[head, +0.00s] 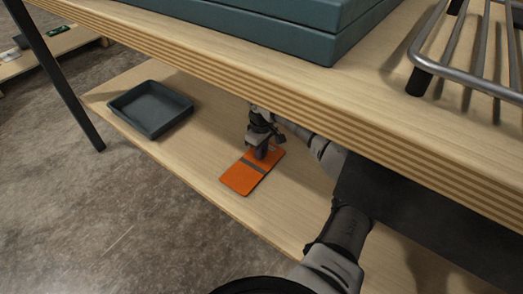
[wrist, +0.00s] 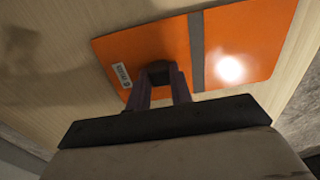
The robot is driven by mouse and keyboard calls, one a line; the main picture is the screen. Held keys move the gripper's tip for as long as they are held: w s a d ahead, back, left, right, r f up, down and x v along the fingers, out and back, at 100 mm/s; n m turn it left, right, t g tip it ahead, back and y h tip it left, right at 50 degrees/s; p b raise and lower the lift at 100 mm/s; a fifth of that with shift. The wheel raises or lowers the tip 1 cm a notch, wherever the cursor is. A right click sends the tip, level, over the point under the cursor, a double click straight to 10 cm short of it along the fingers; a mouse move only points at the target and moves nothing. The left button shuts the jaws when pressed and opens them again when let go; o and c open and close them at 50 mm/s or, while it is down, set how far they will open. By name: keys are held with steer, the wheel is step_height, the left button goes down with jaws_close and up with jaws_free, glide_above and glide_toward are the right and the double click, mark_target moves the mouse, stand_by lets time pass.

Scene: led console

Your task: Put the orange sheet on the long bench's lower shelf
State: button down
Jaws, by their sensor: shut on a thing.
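The orange sheet (head: 240,179) has a grey band across it and is at the lower shelf (head: 205,165) of the long bench, just above or on its wood; I cannot tell if it touches. In the wrist view the orange sheet (wrist: 250,35) shows a small white label near one edge.
A dark tray (head: 150,108) sits on the lower shelf to the left. The bench top (head: 180,40) hangs over the arm and carries teal boxes (head: 310,30) and a metal rack (head: 470,80). A black leg (head: 60,80) stands at the left. Shelf between tray and sheet is bare.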

steer(key=c, duration=1.3)
jaws_free()
steer(key=shift+f, duration=0.1)
steer(key=shift+o, duration=0.2)
step_height(320, 180, up, 12)
steer(key=p, duration=0.3)
steer(key=shift+p, duration=0.4)
